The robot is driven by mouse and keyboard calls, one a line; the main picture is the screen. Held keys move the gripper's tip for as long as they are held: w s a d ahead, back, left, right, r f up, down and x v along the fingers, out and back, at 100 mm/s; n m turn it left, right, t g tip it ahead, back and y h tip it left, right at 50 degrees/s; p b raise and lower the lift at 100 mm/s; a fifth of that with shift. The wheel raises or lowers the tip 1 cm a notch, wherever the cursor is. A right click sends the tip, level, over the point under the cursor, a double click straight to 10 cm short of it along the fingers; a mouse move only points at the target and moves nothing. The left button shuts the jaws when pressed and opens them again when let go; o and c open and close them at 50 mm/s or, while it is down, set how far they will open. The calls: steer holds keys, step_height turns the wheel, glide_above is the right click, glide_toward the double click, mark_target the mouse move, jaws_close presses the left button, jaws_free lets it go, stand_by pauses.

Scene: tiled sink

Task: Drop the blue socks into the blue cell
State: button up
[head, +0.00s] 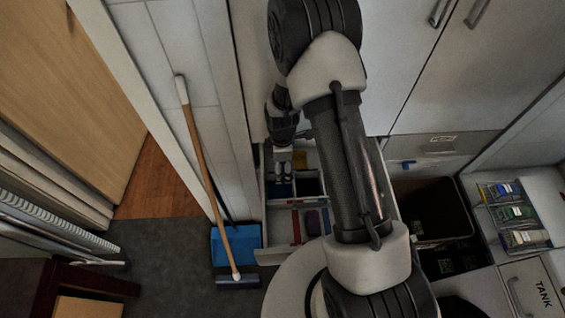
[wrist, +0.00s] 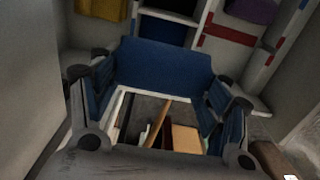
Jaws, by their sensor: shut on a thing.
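My gripper (head: 284,165) hangs over the far left part of an open white drawer (head: 270,255) divided into cells. In the wrist view its fingers (wrist: 165,105) are shut on the blue socks (wrist: 163,65), a dark blue piece spanning between them. A cell edged with a blue strip (wrist: 168,17) lies just beyond the socks in the wrist view. Its inside is dark, and the socks hide part of it. In the head view a dark blue cell (head: 280,190) shows just below the gripper. My arm covers much of the drawer's right side.
A red-edged cell (wrist: 228,36) and a purple item (wrist: 250,10) are at the right in the wrist view, a yellow item (wrist: 100,8) at the left. A broom (head: 207,180) and blue dustpan (head: 235,245) stand left of the drawer. A dark bin (head: 435,205) is to its right.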

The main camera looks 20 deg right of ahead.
steer(key=shift+f, duration=0.6)
steer(key=o, duration=1.1)
steer(key=shift+o, duration=0.2)
step_height(320, 180, up, 12)
steer(key=shift+r, duration=0.1)
